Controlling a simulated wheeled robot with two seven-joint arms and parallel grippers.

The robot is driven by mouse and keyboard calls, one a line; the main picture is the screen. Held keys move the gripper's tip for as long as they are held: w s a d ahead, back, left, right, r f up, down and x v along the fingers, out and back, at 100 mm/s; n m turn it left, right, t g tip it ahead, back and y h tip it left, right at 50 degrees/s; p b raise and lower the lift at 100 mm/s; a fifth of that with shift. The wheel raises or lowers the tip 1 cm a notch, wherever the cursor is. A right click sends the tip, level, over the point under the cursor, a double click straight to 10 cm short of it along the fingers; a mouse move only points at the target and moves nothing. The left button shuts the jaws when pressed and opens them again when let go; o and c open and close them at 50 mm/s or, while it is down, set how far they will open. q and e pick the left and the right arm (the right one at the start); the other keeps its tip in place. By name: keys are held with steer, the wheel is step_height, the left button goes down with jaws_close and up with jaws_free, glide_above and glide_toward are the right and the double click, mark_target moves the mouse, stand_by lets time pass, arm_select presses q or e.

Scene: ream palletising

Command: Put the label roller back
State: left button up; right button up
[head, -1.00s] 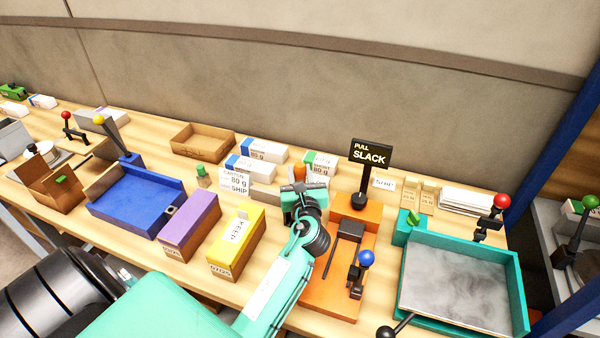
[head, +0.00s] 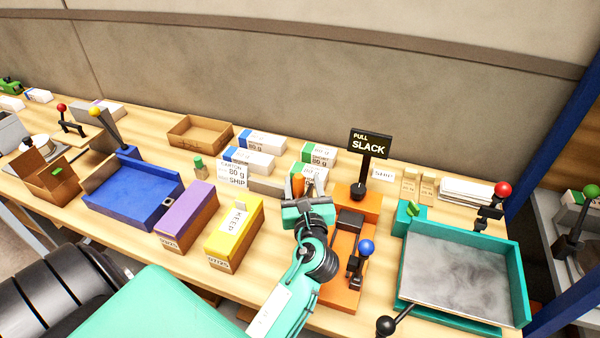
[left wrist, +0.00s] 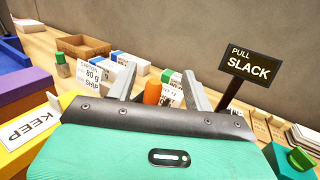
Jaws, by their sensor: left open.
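An upright orange piece (head: 298,186), perhaps the label roller's handle, stands just beyond my left gripper. In the left wrist view the orange piece (left wrist: 152,93) shows between the two fingers. Its lower part is hidden behind the gripper body, and I cannot tell whether a finger touches it. My left gripper (head: 307,180) is open, its fingers pointing away toward the wall; it also shows in the left wrist view (left wrist: 160,76). My right gripper is not in view.
The PULL SLACK sign (head: 369,145) stands on an orange base right of the gripper. The yellow KEEP box (head: 235,237) and purple box (head: 188,222) stand left. White cartons (head: 248,160) lie behind. A teal tray (head: 515,262) is at the right.

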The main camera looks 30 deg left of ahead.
arm_select(q)
steer(key=v, duration=0.3)
steer(key=shift+s+d, duration=0.1)
steer(key=shift+s, duration=0.05)
stand_by(0.5)
